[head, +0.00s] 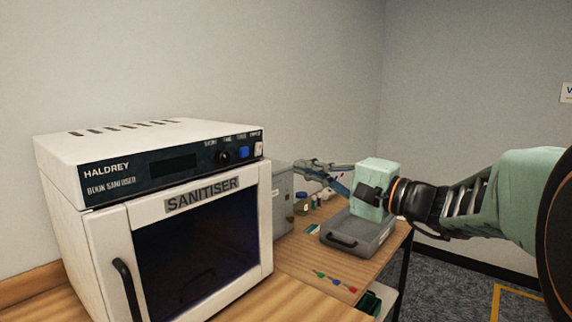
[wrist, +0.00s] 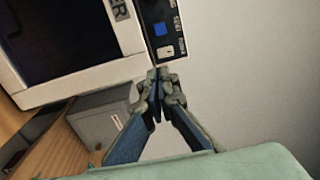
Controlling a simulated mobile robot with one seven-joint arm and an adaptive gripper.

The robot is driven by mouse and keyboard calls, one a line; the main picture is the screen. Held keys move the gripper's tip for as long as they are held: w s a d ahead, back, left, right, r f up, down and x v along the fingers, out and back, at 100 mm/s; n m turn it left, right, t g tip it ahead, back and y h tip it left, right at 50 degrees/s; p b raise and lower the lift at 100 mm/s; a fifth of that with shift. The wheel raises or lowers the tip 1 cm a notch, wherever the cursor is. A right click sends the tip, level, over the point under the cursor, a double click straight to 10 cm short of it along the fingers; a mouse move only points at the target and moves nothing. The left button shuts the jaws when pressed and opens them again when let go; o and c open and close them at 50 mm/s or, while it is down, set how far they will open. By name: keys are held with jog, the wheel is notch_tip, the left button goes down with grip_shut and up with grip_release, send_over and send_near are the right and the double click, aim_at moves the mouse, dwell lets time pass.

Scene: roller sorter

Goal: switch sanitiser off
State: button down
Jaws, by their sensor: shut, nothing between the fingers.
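The sanitiser (head: 190,207) is a white box with a dark glass door and a black control panel (head: 160,163) along its top front. The panel carries a dark display, a black knob (head: 224,157), a blue button (head: 243,152) and a pale switch (head: 258,149) at its right end. The wrist view shows the blue button (wrist: 160,29) and the pale switch (wrist: 166,51) near the fingertips. My gripper (head: 299,165) is shut and empty, to the right of the panel. In the wrist view my gripper (wrist: 160,74) points at the panel's switch end; I cannot tell whether it touches.
A grey metal box (head: 283,201) stands right of the sanitiser. A grey tray (head: 372,238) sits on the wooden bench (head: 290,265), with small bottles (head: 301,202) behind and coloured items (head: 335,281) in front. The space above the bench's right part holds my arm.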

jog(key=shift+v, duration=1.7)
jog(key=shift+f, duration=0.1)
